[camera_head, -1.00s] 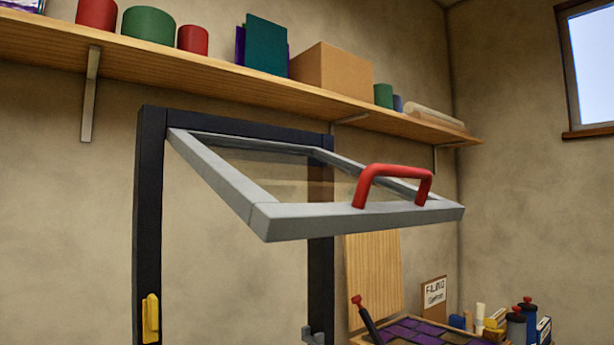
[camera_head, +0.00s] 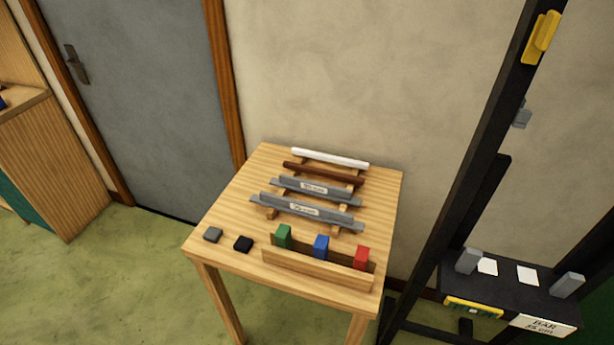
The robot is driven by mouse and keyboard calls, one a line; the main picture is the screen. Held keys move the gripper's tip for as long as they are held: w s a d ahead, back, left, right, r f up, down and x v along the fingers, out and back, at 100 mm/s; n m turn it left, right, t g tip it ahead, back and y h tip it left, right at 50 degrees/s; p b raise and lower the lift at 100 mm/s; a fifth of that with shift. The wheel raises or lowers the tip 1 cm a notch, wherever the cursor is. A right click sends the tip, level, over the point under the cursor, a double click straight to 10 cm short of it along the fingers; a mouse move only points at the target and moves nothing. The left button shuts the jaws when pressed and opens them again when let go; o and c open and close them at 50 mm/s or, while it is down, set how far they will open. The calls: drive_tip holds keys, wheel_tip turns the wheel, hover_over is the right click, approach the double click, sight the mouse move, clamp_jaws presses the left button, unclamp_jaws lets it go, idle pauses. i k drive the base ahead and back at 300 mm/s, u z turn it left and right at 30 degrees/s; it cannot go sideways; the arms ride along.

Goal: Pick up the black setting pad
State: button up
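The black setting pad (camera_head: 243,244) is a small dark block lying on the wooden table (camera_head: 225,210), near its front left edge. A grey pad (camera_head: 213,234) of similar size lies just to its left, apart from it. My gripper is not in view.
A wooden holder (camera_head: 315,270) with green (camera_head: 283,236), blue (camera_head: 321,246) and red (camera_head: 361,258) blocks stands right of the black pad. Several bars lie on a rack behind, including a white one (camera_head: 330,158). A black frame (camera_head: 477,150) with a low shelf stands right of the table. A grey door (camera_head: 140,90) is behind left.

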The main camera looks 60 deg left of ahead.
sight(243, 244)
drive_tip(key=u, duration=4.15)
drive_tip(key=i, duration=1.75)
drive_tip(key=z, duration=2.65)
